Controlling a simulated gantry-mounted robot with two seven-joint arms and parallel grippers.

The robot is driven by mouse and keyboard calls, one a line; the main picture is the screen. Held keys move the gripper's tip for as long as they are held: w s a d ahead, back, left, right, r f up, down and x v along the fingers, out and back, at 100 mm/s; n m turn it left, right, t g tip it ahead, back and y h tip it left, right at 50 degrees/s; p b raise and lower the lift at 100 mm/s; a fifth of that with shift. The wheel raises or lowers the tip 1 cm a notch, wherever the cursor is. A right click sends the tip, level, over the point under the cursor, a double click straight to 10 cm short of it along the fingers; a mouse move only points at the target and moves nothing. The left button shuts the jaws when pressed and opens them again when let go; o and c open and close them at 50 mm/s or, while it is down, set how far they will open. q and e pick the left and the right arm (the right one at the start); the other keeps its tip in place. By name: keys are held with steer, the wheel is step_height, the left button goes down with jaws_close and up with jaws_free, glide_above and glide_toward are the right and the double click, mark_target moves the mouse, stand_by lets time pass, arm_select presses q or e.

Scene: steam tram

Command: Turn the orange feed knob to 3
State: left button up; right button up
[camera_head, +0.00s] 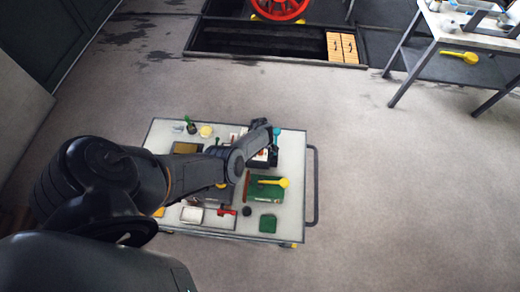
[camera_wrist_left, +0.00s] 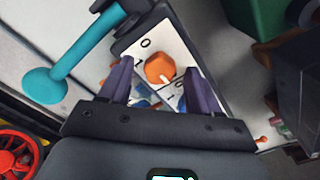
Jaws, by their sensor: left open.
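The orange feed knob (camera_wrist_left: 158,68) sits on a white panel (camera_wrist_left: 143,47) with black numerals, in the left wrist view. A 0 and a 1 are legible at its upper left; other marks are partly hidden. A short pale pointer shows at the knob's lower right; the numeral it points to is unclear. My left gripper (camera_wrist_left: 157,72) is open, its dark fingers on either side of the knob in the picture; contact cannot be told. In the head view my left gripper (camera_head: 263,130) is over the cart's far right part, and the knob cannot be made out. My right gripper is not seen.
The grey-topped cart (camera_head: 293,211) carries several small items, including a green box (camera_head: 267,224) and a yellow tool (camera_head: 275,182). A pit (camera_head: 250,40) and a side table (camera_head: 440,25) lie beyond. Floor right of the cart is clear.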

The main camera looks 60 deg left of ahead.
arm_select(q)
step_height(320, 180, up, 10)
steer(key=p, duration=0.5)
steer(key=shift+r, duration=0.25)
steer(key=shift+s, duration=0.1)
